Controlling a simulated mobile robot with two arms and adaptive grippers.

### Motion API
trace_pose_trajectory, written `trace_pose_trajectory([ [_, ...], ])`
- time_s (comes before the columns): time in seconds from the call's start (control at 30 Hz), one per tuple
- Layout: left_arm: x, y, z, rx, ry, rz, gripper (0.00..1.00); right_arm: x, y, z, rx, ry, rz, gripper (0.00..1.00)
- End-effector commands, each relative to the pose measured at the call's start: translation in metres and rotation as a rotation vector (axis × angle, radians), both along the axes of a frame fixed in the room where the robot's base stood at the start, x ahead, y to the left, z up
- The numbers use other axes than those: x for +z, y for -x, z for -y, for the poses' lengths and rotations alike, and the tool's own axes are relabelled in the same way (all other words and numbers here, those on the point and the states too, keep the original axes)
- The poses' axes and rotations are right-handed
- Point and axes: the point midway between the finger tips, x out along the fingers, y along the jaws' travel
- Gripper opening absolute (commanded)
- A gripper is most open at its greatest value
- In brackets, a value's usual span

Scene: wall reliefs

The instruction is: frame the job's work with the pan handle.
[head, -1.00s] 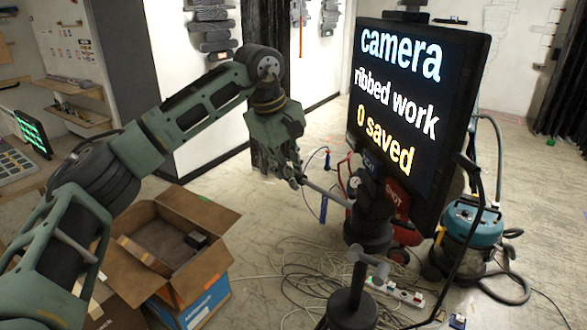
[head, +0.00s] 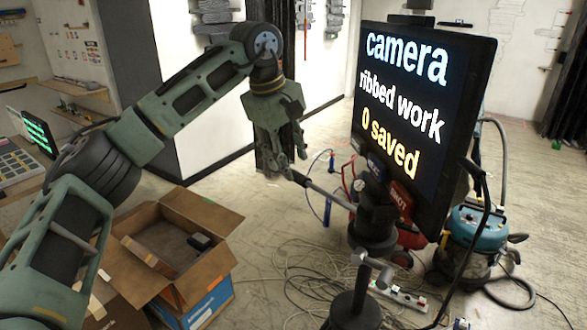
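The pan handle (head: 324,192) is a thin rod slanting up to the left from the dark camera head (head: 374,215), below a large screen (head: 405,110). The screen reads "camera", "ribbed work" and "0 saved". My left gripper (head: 284,168) is at the handle's free left end, with its fingertips very near or touching it. The fingers overlap in this view, so I cannot tell whether they grip the handle. Grey reliefs hang on the white wall, one at top centre-left (head: 213,18) and others farther right (head: 305,16). I cannot tell which is the ribbed work. My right gripper is out of view.
An open cardboard box (head: 205,282) stands lower left. Loose cables (head: 300,268) and a power strip (head: 400,297) lie on the floor by the stand (head: 352,312). A blue vacuum (head: 478,232) stands right of the screen. Clear floor lies at the far right.

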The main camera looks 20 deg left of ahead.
Motion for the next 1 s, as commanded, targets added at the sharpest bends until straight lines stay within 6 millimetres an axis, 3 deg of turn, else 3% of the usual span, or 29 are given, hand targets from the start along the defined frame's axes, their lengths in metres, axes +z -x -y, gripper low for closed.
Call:
trace_pose_trajectory([
  [0.2, 0.046, 0.011, -0.007, 0.001, 0.0, 0.002, 0.39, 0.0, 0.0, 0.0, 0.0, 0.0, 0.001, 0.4],
  [0.4, 0.068, 0.017, -0.01, 0.0, 0.001, 0.0, 0.39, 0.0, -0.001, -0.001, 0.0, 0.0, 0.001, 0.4],
  [1.0, 0.073, 0.019, -0.011, -0.001, -0.001, -0.001, 0.39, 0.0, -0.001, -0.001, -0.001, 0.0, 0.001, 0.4],
])
